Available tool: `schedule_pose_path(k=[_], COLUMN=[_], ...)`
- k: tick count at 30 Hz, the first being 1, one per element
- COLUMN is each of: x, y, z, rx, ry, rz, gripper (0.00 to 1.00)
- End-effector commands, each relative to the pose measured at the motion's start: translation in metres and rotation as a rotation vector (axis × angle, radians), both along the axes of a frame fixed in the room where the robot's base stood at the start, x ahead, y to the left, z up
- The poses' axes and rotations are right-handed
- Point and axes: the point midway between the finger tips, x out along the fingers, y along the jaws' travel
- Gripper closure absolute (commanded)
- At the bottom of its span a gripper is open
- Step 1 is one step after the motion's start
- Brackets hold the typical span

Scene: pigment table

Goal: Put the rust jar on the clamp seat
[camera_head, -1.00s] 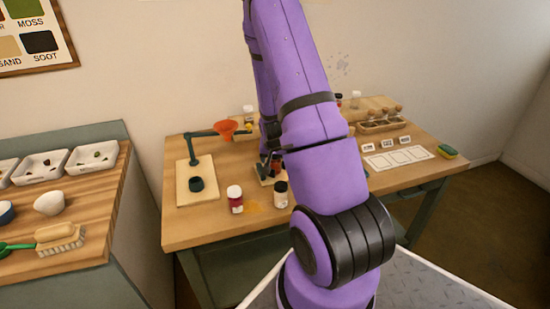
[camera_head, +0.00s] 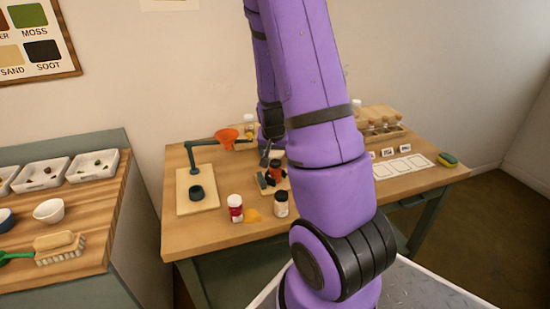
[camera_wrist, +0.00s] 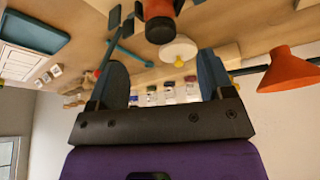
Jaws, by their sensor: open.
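The rust jar (camera_head: 277,169), orange with dark parts, stands by a green block on a small pale board in mid-table. This appears to be the clamp seat (camera_head: 264,189); my arm partly covers the area, and I cannot tell exactly how the jar sits. In the wrist view the rust jar (camera_wrist: 160,27) is at the top edge, next to small dark blocks and a teal rod (camera_wrist: 125,50). My gripper (camera_wrist: 164,75) is open, its two blue-grey fingers apart with the jar beyond them. In the head view my gripper is mostly hidden behind my arm.
A red jar (camera_head: 235,207) and a dark jar (camera_head: 281,204) stand in front. A rack (camera_head: 384,132) and sponge (camera_head: 447,160) lie right.

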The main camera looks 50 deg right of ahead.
Motion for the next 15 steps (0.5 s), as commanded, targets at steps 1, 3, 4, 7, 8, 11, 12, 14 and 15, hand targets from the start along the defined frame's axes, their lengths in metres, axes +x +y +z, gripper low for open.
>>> schedule_pose_path(k=[1,3,4,7,8,11,12,14,15], x=[0.0,-0.002,-0.002,-0.004,-0.004,-0.003,-0.001,0.001,0.003], y=[0.002,0.004,0.005,0.007,0.007,0.013,0.017,0.027,0.035], z=[0.006,0.012,0.014,0.019,0.021,0.028,0.034,0.045,0.055], rx=[-0.002,-0.002,-0.002,0.0,0.001,0.006,0.01,0.02,0.028], ry=[-0.001,-0.001,-0.001,-0.001,-0.001,-0.006,-0.01,-0.018,-0.024], rz=[0.002,0.002,0.002,0.001,0.002,0.014,0.025,0.051,0.072], gripper=[0.26,0.26,0.26,0.26,0.26,0.26,0.26,0.26,0.26])
